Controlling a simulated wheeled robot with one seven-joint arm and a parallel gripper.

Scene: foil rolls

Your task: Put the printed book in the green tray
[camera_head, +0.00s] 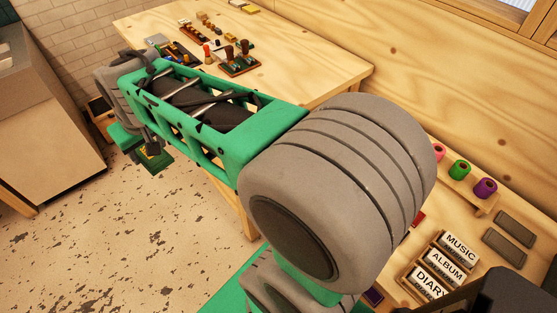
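My gripper (148,145) is at the far left end of my arm, over the floor and left of the far table. It is small and partly hidden by my wrist, so its fingers are not clear. A small dark green flat thing with yellowish marks (157,160) shows right at the fingertips. It may be the printed book, but I cannot tell whether it is gripped. I cannot make out a green tray for certain.
A wooden table (300,75) at the back holds small tools and a stand with dark-handled stamps (238,58). At right, a bench carries coloured foil rolls (460,170), dark grey blocks (515,229) and blocks lettered MUSIC, ALBUM and DIARY (447,265). Speckled floor (120,240) lies clear at left.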

